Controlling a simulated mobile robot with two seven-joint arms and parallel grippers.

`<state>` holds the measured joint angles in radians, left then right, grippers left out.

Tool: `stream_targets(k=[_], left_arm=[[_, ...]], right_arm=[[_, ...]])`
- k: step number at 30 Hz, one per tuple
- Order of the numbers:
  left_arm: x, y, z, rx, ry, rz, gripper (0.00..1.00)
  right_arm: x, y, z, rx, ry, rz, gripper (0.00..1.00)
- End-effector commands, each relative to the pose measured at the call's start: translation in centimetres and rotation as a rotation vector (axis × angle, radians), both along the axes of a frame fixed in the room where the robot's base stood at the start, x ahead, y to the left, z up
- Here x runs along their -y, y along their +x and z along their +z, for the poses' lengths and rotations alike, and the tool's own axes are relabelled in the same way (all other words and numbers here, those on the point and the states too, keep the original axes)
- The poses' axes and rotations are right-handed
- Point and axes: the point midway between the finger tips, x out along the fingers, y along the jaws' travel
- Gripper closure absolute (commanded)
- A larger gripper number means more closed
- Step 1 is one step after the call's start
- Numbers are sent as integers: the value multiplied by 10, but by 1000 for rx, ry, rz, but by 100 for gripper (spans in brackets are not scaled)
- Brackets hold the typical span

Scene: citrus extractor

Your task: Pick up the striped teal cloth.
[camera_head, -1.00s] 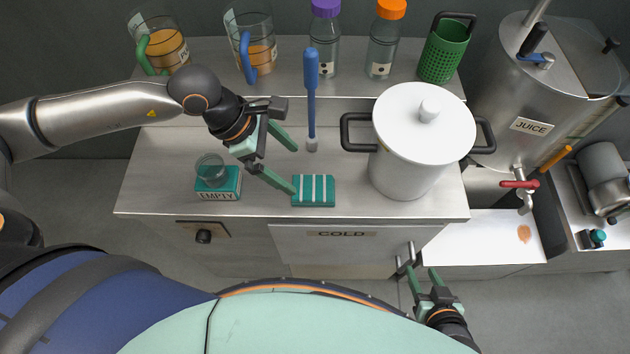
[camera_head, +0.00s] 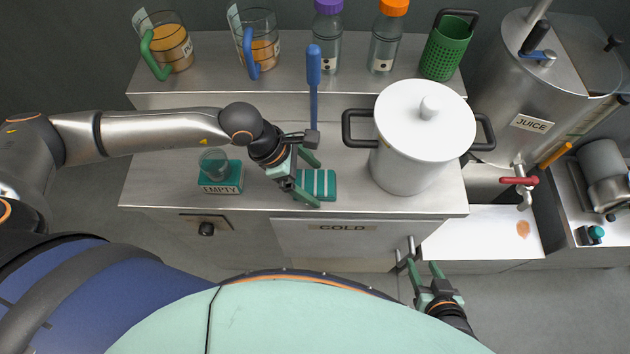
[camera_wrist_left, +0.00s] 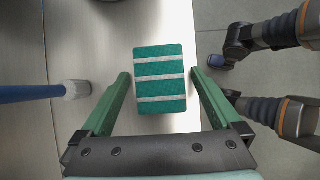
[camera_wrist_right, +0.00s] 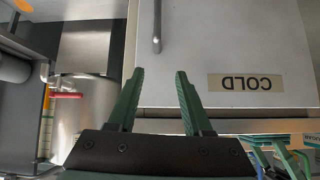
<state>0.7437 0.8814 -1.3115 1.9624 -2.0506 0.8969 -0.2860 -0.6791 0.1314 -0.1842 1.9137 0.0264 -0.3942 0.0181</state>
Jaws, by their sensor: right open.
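The striped teal cloth (camera_head: 321,184) is a small folded block with white stripes, lying on the steel counter near its front edge. My left gripper (camera_head: 312,181) is open just at the cloth's left side in the head view. In the left wrist view the cloth (camera_wrist_left: 160,80) lies between the two open fingers (camera_wrist_left: 160,80), with a gap on each side and no visible contact. My right gripper (camera_head: 424,268) is open and empty, low in front of the cold drawer; it also shows in the right wrist view (camera_wrist_right: 160,75).
A blue-handled brush (camera_head: 314,85) stands behind the cloth, and the large white-lidded pot (camera_head: 405,160) is to its right. Jugs (camera_head: 170,50) and bottles (camera_head: 385,45) line the back shelf.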

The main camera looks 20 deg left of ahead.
Motion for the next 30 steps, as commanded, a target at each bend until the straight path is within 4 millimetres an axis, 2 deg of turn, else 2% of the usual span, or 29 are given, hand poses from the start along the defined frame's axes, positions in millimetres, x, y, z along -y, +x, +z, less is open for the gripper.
stream_targets(k=[2, 18, 26, 30], left_arm=[[0, 0, 0, 0, 0, 0, 12], [0, 0, 1, 1, -1, 0, 73], [0, 0, 2, 1, -1, 0, 74], [0, 1, 8, 3, -2, 0, 74]], right_arm=[[0, 0, 0, 0, 0, 0, 50], [0, 1, 0, 1, -1, 1, 50], [0, 1, 0, 1, -1, 1, 50], [0, 1, 0, 1, -1, 1, 50]])
